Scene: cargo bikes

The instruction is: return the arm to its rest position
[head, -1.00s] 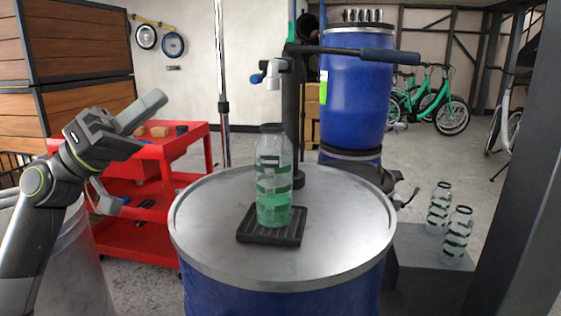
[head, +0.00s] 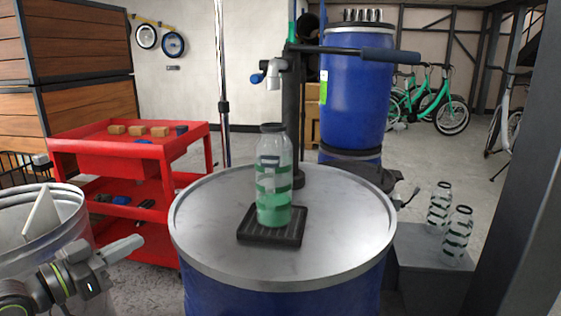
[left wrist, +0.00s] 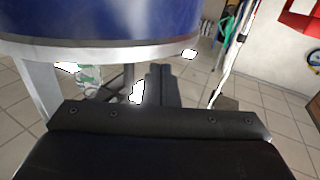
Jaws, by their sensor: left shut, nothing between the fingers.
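My left gripper (head: 124,248) is low at the left in the head view, its fingers closed together and empty. It is in front of the red cart and beside the blue drum, apart from both. In the left wrist view its closed fingers (left wrist: 162,84) point away over the tiled floor, with nothing between them. A clear bottle with green bands and green liquid (head: 273,190) stands upright on a black grated tray (head: 270,239) on the drum's metal lid (head: 345,215). My right gripper is not in view.
A tap stand (head: 290,120) rises behind the bottle. Two banded bottles (head: 458,236) stand on a grey box (head: 430,265) at the right. The blue drum (left wrist: 110,18) is close in the left wrist view.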

